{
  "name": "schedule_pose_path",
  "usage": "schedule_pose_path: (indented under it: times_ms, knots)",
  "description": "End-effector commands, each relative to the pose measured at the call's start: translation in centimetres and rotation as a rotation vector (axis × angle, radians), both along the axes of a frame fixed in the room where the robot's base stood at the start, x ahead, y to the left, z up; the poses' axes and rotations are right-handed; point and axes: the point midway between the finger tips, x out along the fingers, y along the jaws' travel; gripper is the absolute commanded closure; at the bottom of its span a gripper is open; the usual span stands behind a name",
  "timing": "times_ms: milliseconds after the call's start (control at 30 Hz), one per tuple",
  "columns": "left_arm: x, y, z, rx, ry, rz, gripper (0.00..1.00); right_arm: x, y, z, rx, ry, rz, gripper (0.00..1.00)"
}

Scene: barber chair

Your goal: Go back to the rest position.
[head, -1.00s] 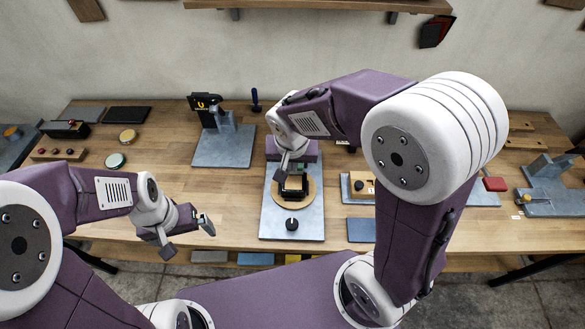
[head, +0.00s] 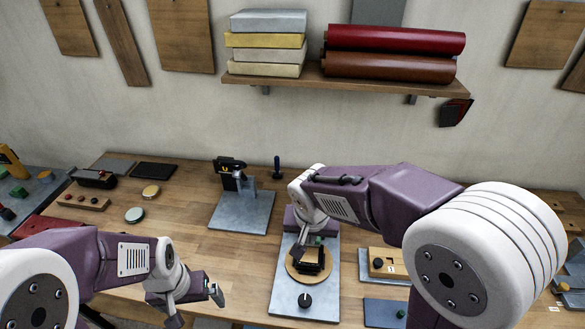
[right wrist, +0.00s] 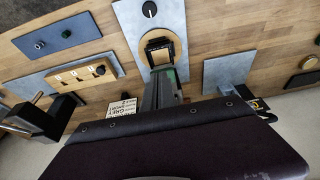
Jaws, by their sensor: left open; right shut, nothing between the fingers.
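My left gripper (head: 194,300) is open and empty at the front of the bench, left of the middle grey plate. My right gripper (head: 301,243) is shut with nothing seen in it. It points down over a round wooden disc (head: 292,272) carrying a small black frame (head: 314,263). I cannot tell whether it touches the frame. The disc sits on a grey plate (head: 288,303) with a black knob (head: 305,300). In the right wrist view, the black frame (right wrist: 160,50) lies beyond a grey and green part; my dark purple arm body fills the bottom.
A wall shelf (head: 345,82) carries boxes and rolls. Bare wood lies left of the middle plate.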

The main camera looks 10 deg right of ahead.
Motion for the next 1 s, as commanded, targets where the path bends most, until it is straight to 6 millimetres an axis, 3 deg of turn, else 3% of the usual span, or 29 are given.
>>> schedule_pose_path:
  times_ms: [67, 167, 300, 400, 500, 600, 1000]
  knots:
    - [0.0, 0.0, -0.2, 0.000, 0.000, 0.000, 0.00, 0.0, -0.2, -0.2, 0.000, 0.000, -0.005, 1.00]
    - [0.0, 0.0, -2.4, 0.000, 0.000, 0.000, 0.00, 0.2, -3.0, -2.7, -0.002, 0.009, -0.090, 1.00]
    - [0.0, 0.0, -6.0, 0.000, 0.000, 0.000, 0.00, -5.2, -7.9, -10.4, 0.036, 0.145, -0.203, 1.00]
    - [0.0, 0.0, -6.4, 0.000, 0.001, 0.000, 0.00, -9.0, -8.1, -13.6, 0.067, 0.212, -0.050, 1.00]
    - [0.0, 0.0, -5.8, 0.000, 0.000, 0.000, 0.00, -9.9, -7.3, -13.8, 0.064, 0.214, 0.132, 1.00]
    - [0.0, 0.0, -5.7, 0.000, 0.000, 0.000, 0.00, -9.3, -7.1, -13.7, 0.047, 0.195, 0.234, 1.00]
    - [0.0, 0.0, -5.8, 0.000, 0.000, 0.000, 0.00, -9.2, -7.1, -13.7, 0.041, 0.194, 0.257, 1.00]
